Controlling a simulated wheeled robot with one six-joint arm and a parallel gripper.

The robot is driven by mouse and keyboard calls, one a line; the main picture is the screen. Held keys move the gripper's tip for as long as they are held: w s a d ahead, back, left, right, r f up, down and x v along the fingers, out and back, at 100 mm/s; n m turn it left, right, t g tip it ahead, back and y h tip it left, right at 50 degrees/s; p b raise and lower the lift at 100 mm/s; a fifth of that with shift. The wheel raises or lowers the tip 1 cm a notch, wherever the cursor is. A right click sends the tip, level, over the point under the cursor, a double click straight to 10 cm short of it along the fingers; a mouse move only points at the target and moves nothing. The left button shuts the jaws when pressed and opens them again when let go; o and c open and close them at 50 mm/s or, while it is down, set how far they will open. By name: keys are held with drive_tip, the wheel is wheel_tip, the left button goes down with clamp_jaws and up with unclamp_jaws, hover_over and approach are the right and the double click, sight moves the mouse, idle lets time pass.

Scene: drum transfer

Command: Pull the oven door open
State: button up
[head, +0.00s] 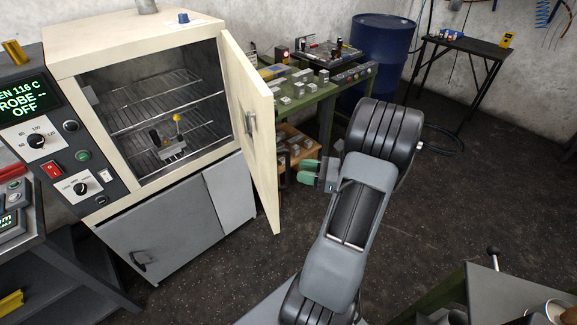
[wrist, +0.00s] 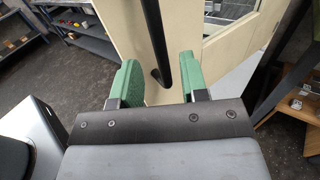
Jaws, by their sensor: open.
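The cream oven (head: 120,55) stands at the left in the head view. Its door (head: 262,100) is swung wide open on the right side, with wire racks (head: 165,100) visible inside. My gripper (head: 306,171) is beside the door's outer face, its green fingers apart and empty. In the wrist view the door (wrist: 125,30) fills the upper middle, and its dark bar handle (wrist: 157,45) runs down to a lower end in the gap between my open fingertips (wrist: 158,75). Neither finger visibly touches the handle. Whether the bar lies between the fingers or just beyond them, I cannot tell.
A grey fixture with a yellow knob (head: 177,120) sits inside the oven. A green workbench (head: 320,95) with metal blocks stands behind the door, beside a blue drum (head: 383,50). A control panel (head: 50,140) is at the far left. Floor is clear in front of the oven.

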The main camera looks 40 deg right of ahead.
sight(289, 184)
drive_tip(key=shift+p+x, duration=0.35)
drive_tip(key=shift+x, duration=2.3)
drive_tip(key=shift+c, duration=0.3)
clamp_jaws()
drive_tip(key=shift+d, duration=0.1)
